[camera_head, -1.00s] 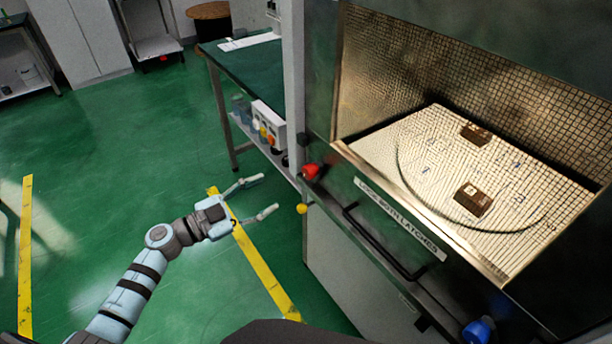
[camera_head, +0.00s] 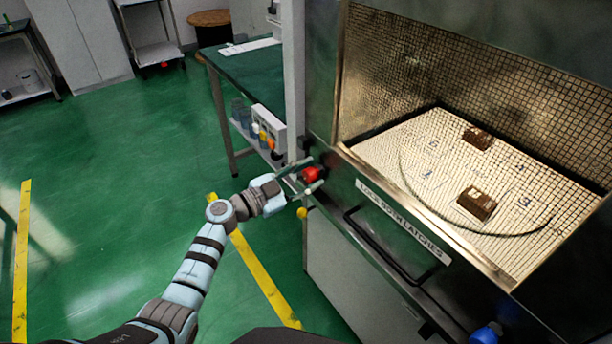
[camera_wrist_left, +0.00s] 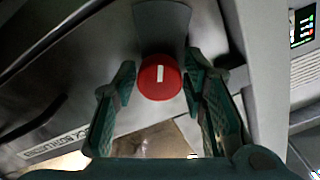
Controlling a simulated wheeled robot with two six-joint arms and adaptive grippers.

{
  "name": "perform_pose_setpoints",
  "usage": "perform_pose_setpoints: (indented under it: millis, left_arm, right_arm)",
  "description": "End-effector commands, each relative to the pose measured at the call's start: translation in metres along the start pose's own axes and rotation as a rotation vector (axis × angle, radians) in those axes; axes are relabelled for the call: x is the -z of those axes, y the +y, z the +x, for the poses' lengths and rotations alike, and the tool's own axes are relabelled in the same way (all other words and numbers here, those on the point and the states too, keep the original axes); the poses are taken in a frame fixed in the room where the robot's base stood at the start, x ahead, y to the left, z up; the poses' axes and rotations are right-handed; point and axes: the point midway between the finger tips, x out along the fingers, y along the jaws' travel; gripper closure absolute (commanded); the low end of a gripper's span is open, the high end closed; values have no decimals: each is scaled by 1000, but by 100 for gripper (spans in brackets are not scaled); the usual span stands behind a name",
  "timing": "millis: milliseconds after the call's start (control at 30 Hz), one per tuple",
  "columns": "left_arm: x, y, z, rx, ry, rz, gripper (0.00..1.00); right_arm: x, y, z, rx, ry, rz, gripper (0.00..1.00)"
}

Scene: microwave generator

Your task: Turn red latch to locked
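The red latch (camera_head: 311,174) is a round red knob on the left front of the microwave generator. In the left wrist view the red latch (camera_wrist_left: 159,77) shows a white bar mark that stands nearly upright in the picture. My left gripper (camera_head: 306,177) is open, with one finger on each side of the red latch. In the left wrist view the fingers of my left gripper (camera_wrist_left: 158,85) stand apart around the knob; I cannot tell whether they touch it. My right gripper is not in view.
A blue knob (camera_head: 485,334) is at the lower right of the front, and a yellow ball (camera_head: 302,213) sits below the red latch. A black handle (camera_head: 385,245) and a label (camera_head: 402,220) lie between the knobs. A green bench (camera_head: 245,78) stands behind.

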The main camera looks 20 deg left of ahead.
Motion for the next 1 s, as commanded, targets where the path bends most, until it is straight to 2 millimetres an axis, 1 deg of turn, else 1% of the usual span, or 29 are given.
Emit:
perform_pose_setpoints:
  millis: [33, 167, 200, 367, 567, 767, 1000]
  left_arm:
    - [0, 0, 0, 0, 0, 0, 74]
    - [0, 0, 0, 0, 0, 0, 95]
    - [-2, -2, -2, 1, -1, 1, 97]
    - [0, -1, -1, 2, -1, 6, 97]
    - [0, -1, -1, 2, -1, 55, 97]
    - [1, -1, -1, 2, -1, 168, 97]
    - [0, -1, 0, 2, -1, 376, 97]
  right_arm:
    - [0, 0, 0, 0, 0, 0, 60]
    - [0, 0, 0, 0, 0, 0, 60]
    - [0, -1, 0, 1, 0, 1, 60]
    - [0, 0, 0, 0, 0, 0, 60]
    - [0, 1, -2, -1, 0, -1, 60]
    - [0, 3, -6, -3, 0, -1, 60]
    - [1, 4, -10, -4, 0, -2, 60]
